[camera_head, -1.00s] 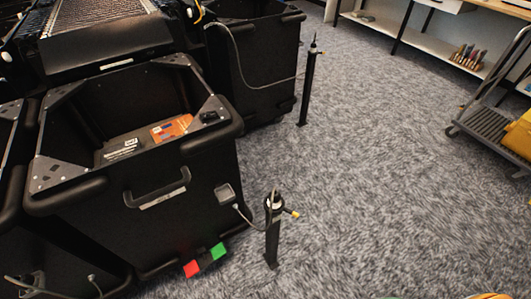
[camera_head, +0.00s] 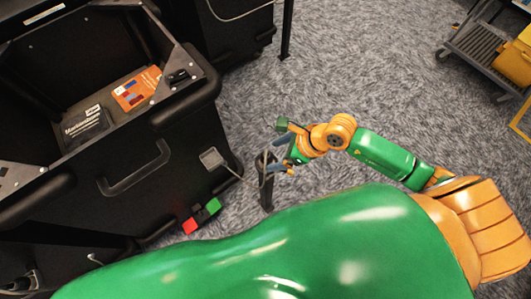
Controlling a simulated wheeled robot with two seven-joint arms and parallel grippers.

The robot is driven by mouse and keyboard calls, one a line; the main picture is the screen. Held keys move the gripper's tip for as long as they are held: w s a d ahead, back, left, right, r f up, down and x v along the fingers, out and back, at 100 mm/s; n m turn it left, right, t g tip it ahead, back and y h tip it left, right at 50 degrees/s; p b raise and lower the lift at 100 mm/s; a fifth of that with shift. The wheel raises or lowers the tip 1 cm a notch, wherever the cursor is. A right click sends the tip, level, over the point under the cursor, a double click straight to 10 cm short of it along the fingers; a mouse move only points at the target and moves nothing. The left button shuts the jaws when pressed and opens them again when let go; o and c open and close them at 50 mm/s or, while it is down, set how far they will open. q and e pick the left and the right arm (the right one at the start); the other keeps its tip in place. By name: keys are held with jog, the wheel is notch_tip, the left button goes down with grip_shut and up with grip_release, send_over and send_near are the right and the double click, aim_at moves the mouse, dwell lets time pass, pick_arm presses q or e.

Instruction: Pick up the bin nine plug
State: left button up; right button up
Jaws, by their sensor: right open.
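The post (camera_head: 266,190) stands on the carpet beside the black bin (camera_head: 118,215). A thin cable (camera_head: 236,174) runs from the socket plate on the bin's front to the top of this post. My right gripper (camera_head: 276,150) is open at the post top, its fingers reaching left around or just in front of it. The plug is mostly hidden by the fingers, and I cannot tell whether they touch it. My left gripper is not in view.
The bin holds a dark box (camera_head: 88,122) and an orange package (camera_head: 137,89). Red and green tabs (camera_head: 201,216) sit at its foot. A second post (camera_head: 287,30) stands farther back. A cart (camera_head: 487,50) is at upper right. Carpet between is clear.

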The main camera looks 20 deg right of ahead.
aim_at(269, 156)
jog(key=shift+w+d+f+h, duration=0.1)
jog(key=shift+d+f+h, duration=0.45)
jog(key=shift+d, duration=0.15)
jog(key=x, duration=0.6)
jog(key=shift+w+a+f, duration=0.1)
jog(key=shift+w+a, duration=0.15)
jog(key=shift+a, duration=0.1)
grip_shut()
